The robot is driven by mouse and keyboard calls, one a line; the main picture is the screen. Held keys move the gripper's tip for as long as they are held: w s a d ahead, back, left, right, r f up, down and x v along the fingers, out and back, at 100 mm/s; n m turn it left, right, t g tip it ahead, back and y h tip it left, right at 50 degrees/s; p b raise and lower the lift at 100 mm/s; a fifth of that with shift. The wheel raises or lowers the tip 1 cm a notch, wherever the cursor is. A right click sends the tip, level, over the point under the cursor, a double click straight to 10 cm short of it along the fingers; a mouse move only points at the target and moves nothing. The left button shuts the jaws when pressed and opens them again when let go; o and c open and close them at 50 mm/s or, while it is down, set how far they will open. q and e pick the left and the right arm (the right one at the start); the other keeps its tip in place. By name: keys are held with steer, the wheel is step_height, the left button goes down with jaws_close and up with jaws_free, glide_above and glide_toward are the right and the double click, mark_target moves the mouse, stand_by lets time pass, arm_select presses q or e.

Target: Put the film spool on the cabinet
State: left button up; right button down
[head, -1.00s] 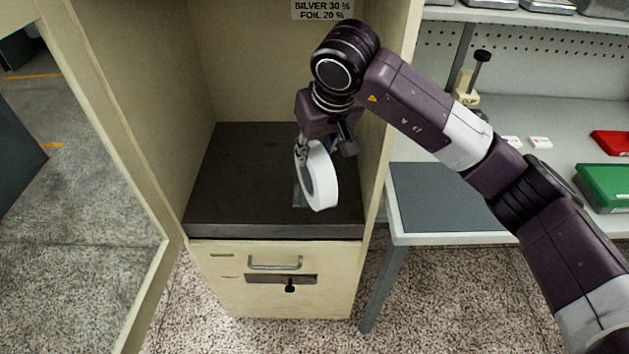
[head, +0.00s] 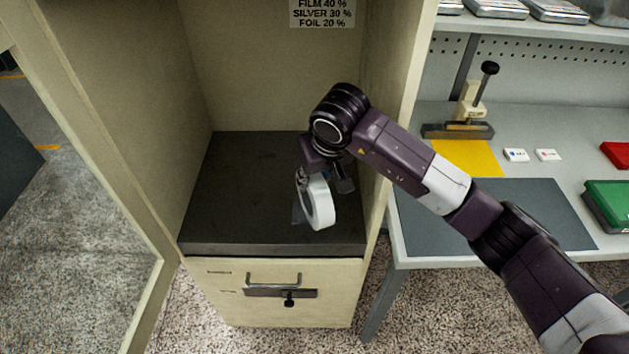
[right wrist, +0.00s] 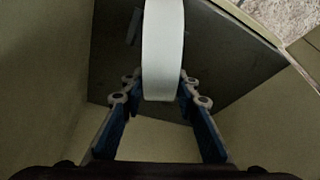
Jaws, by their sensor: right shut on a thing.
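The film spool (head: 318,203) is a white ring that stands on edge at the dark top of the cabinet (head: 240,185). My right gripper (head: 304,180) is shut on its rim from above and behind. In the right wrist view the spool (right wrist: 164,50) sits between the two fingertips (right wrist: 163,88). The spool is at or just above the dark surface; I cannot tell whether it touches. The cabinet has a drawer front with a handle (head: 274,279) below the dark top. My left gripper is not in view.
Cabinet walls (head: 400,90) rise close on both sides, and an open door frame (head: 75,150) stands at left. A bench with a grey mat (head: 540,215), a yellow sheet (head: 470,158), a lever press (head: 470,105) and a green box (head: 608,205) is at right. The left of the dark top is clear.

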steer(key=shift+f, duration=0.8)
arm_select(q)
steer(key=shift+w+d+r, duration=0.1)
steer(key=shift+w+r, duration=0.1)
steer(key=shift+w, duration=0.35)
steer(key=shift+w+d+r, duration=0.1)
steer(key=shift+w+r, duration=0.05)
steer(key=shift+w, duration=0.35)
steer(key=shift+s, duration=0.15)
arm_select(e)
steer(key=shift+f, duration=0.1)
steer(key=c, duration=2)
jaws_free()
steer(key=shift+f, duration=0.1)
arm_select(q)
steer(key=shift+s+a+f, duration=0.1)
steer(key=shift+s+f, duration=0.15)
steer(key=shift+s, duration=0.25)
arm_select(e)
steer(key=o, duration=0.5)
steer(key=shift+r, duration=0.2)
arm_select(q)
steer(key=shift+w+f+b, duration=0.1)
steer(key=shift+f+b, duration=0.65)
steer(key=shift+b, duration=0.1)
arm_select(e)
steer(key=v, duration=1.2)
